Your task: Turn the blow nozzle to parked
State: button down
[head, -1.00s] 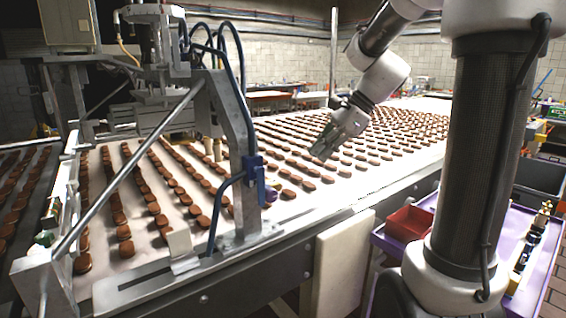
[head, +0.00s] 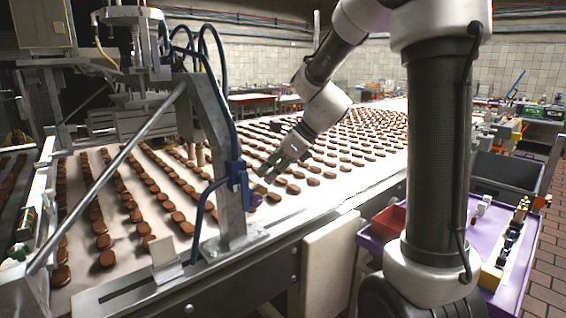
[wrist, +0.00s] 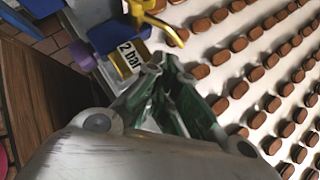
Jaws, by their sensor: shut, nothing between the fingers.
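The blow nozzle, a yellow bent piece (wrist: 152,20), shows at the top of the wrist view beside a blue fitting (wrist: 100,12) and a plate marked "2 bar" (wrist: 128,55). In the head view the blue fitting (head: 238,173) is on the upright metal post, with a small yellowish part (head: 260,188) to its right. My gripper (head: 268,179) is shut and empty, just right of the fitting above the belt edge. In the wrist view my gripper (wrist: 160,66) points toward the nozzle, with a small apparent gap. Whether they touch I cannot tell.
Rows of brown round biscuits (head: 340,150) cover the white belt beneath and behind my gripper. The metal post (head: 220,150) and a diagonal rod (head: 110,175) stand to the left. A purple cart (head: 375,245) with a red bin (head: 388,222) stands at right.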

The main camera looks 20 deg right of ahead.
jog(key=shift+w+a+f, duration=0.1)
jog(key=shift+w+a, duration=0.2)
jog(key=shift+a, duration=0.25)
jog(key=shift+w+a+f, duration=0.1)
jog(key=shift+w+a, duration=0.2)
jog(key=shift+a, duration=0.2)
jog(key=shift+w+a+n+g+y, duration=0.1)
jog(key=shift+w+n+g+y, duration=0.2)
jog(key=shift+w+n+g, duration=0.35)
jog(key=w+a+n+g, duration=0.1)
jog(key=n, duration=0.1)
jog(key=w+a+n+g, duration=0.1)
jog(key=n+g, duration=0.1)
jog(key=n, duration=0.1)
jog(key=w+a+n+g, duration=0.1)
jog(key=n+g, duration=0.1)
jog(key=n, duration=0.1)
jog(key=shift+a, duration=0.25)
dwell(0.3)
jog(key=shift+r, duration=0.1)
